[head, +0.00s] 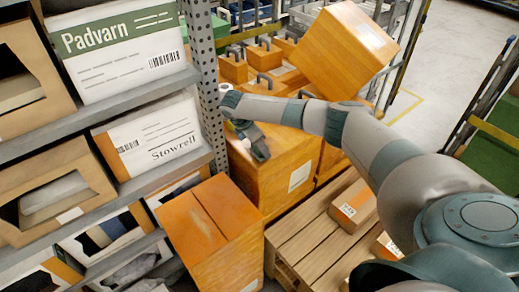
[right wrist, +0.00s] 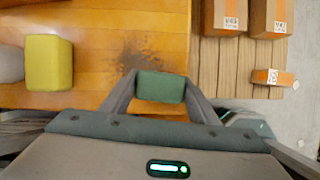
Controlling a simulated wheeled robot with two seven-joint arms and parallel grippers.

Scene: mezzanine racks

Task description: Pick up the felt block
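In the right wrist view a dark green block (right wrist: 160,87), which looks like the felt block, sits between the two fingertips of my right gripper (right wrist: 160,90). Both fingers touch its sides, so the gripper is shut on it. Behind it is the orange wooden top of a large box (right wrist: 110,20); I cannot tell whether the block touches that top. In the head view my right gripper (head: 258,148) points down over the same wooden box (head: 285,165), beside the rack post, and the block is not clearly visible there. My left gripper is not in view.
A yellow block (right wrist: 49,62) lies left of my gripper on the wooden top. A metal rack post (head: 206,85) and shelves with cartons stand close at left. A lower orange box (head: 210,230) is in front. A slatted pallet (head: 310,235) bears small cartons (head: 353,205) at right.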

